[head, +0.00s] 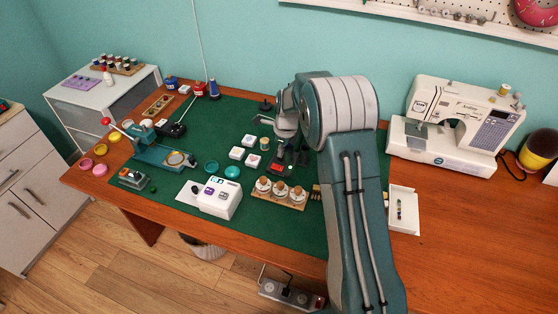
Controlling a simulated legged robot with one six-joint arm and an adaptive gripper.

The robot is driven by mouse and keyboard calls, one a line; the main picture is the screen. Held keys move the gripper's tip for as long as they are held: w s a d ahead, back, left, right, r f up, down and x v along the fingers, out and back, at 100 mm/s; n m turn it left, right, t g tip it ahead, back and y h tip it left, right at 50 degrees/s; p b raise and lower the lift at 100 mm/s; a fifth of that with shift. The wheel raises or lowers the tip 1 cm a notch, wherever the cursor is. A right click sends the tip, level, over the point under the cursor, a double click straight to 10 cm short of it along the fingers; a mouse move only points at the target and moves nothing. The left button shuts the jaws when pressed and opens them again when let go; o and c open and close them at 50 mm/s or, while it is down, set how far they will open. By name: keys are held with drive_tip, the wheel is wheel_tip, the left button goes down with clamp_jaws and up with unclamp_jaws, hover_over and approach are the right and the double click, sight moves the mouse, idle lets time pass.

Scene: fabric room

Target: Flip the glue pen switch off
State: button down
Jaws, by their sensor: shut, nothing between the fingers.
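My gripper (284,156) points down over the green mat, below my arm's wrist, in the middle of the head view. Its dark fingers are small and partly hidden by my arm; they look shut and empty. A small black and red item (278,169) lies right under or beside the fingertips; I cannot tell whether they touch it. No glue pen or switch is clearly recognisable. A white box with a display and purple parts (216,197) stands at the mat's front. A black item with a thin rod (173,129) lies at the back left.
The green mat (235,119) covers the wooden desk. White square pieces (251,140) lie left of my gripper, and a wooden rack of jars (280,192) in front. A teal press (160,156) stands left, a sewing machine (456,120) right. A power strip (290,294) is below the desk.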

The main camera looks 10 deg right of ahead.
sight(274, 166)
drive_tip(key=r, duration=0.6)
drive_tip(key=shift+s+d, duration=0.2)
drive_tip(key=shift+d, duration=0.2)
drive_tip(key=a+f, duration=0.1)
drive_tip(key=f, duration=0.3)
drive_tip(key=w+f, duration=0.1)
drive_tip(key=f, duration=0.3)
drive_tip(key=a+f, duration=0.1)
drive_tip(key=f, duration=0.2)
drive_tip(key=shift+w+a+f, duration=0.25)
drive_tip(key=shift+a+f, duration=0.05)
drive_tip(key=shift+f, duration=0.1)
